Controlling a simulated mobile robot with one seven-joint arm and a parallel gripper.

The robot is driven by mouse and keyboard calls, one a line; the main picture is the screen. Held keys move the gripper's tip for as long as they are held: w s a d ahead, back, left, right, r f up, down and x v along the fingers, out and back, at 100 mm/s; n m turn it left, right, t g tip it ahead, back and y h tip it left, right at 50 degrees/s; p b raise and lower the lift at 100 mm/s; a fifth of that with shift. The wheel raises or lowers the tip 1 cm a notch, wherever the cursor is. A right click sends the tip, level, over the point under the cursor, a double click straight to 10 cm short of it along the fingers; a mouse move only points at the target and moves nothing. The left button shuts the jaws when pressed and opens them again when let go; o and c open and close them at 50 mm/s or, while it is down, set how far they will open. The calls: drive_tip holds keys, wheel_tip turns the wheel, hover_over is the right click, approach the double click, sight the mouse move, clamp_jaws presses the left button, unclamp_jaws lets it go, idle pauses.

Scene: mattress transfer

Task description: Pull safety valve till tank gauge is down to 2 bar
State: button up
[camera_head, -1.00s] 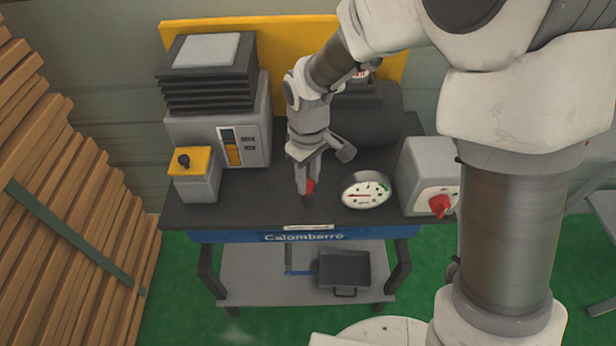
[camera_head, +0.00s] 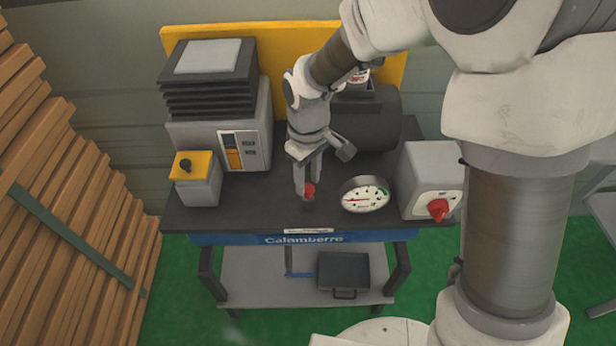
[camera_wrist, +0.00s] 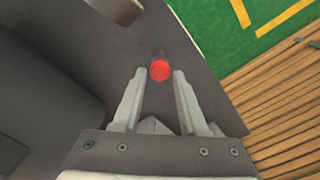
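The red safety valve knob (camera_head: 310,188) sits on a short dark stem near the front of the dark bench top. It also shows in the wrist view (camera_wrist: 160,70). My gripper (camera_head: 305,192) points down at the knob. In the wrist view, my gripper's fingers (camera_wrist: 159,74) stand apart on both sides of the knob, with a small gap at each side. The round white tank gauge (camera_head: 365,195) is just right of the knob. Its red needle points left; the numbers are too small to read. The dark tank (camera_head: 365,125) lies behind, partly hidden by my arm.
A grey box with a red rotary switch (camera_head: 438,209) stands at the bench's right. A yellow-topped box with a black button (camera_head: 195,178) and a larger grey machine (camera_head: 212,130) stand at the left. Stacked wooden planks (camera_head: 60,210) fill the far left.

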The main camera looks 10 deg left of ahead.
sight(308, 188)
drive_tip(key=shift+o, duration=1.3)
drive_tip(key=shift+r, duration=0.1)
wheel_tip(308, 188, up, 17)
drive_tip(key=p, duration=0.2)
drive_tip(key=shift+r, duration=0.15)
drive_tip(key=s+d+r+m+t, duration=0.2)
drive_tip(key=d+r+m, duration=0.1)
drive_tip(key=d, duration=0.4)
drive_tip(key=s+d+r+m+t, duration=0.1)
drive_tip(key=s+d+r+m, duration=0.2)
drive_tip(key=d, duration=0.5)
drive_tip(key=s+d+f+m+t, duration=0.1)
drive_tip(key=s+d+m+t, duration=0.1)
drive_tip(key=s+d+m, duration=0.3)
drive_tip(key=s+d, duration=0.3)
drive_tip(key=shift+d+f+m+t, duration=0.25)
drive_tip(key=shift+d+m+t, duration=0.05)
drive_tip(key=shift+m, duration=0.1)
